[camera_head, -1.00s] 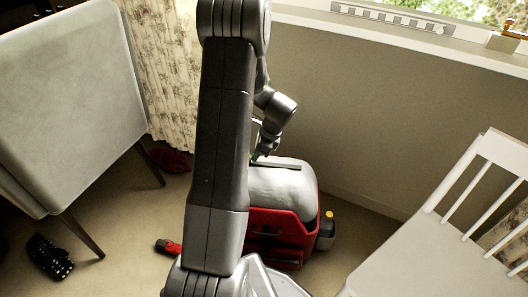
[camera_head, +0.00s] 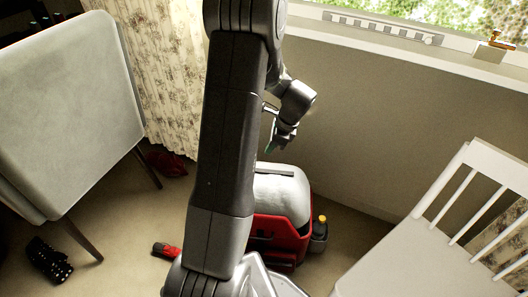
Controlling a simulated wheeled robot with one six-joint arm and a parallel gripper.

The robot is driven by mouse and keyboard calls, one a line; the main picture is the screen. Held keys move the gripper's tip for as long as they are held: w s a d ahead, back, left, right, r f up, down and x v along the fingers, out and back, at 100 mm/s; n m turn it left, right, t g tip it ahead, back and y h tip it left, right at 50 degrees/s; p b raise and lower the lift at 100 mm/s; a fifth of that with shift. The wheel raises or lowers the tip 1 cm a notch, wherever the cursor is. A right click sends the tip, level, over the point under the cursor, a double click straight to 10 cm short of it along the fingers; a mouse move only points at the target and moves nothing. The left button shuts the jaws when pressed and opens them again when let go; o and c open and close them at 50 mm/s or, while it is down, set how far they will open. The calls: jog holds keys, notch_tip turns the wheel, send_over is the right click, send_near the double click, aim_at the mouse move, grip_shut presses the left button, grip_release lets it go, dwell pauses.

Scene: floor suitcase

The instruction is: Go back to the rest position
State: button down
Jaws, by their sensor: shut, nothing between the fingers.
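My arm stands upright across the middle of the view, and its end bends down behind it on the right. My gripper (camera_head: 272,146) is shut and empty, pointing down in the air above a red suitcase (camera_head: 296,241). A light grey, rounded top or bundle (camera_head: 286,190) with a dark strip (camera_head: 274,173) on it fills the suitcase's upper part. My gripper is apart from it. My arm hides the suitcase's left side.
A grey upholstered chair (camera_head: 70,110) stands at left and a white chair (camera_head: 430,250) at right. A red-and-black item (camera_head: 166,250), a black studded item (camera_head: 48,262) and a dark bottle with a yellow cap (camera_head: 320,236) are on the floor. A wall and windowsill are behind.

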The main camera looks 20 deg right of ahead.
jog(key=shift+v, duration=0.85)
jog(key=shift+f, duration=0.2)
jog(key=b+x, duration=0.3)
jog(key=x, duration=0.6)
jog(key=shift+f, duration=0.4)
jog(key=shift+w+a+b, duration=0.2)
jog(key=shift+w+a, duration=0.35)
jog(key=shift+a, duration=0.3)
jog(key=shift+w+a+b, duration=0.2)
jog(key=shift+w+a, duration=0.3)
jog(key=shift+a, duration=0.3)
jog(key=shift+r, duration=0.1)
jog(key=shift+s, duration=0.1)
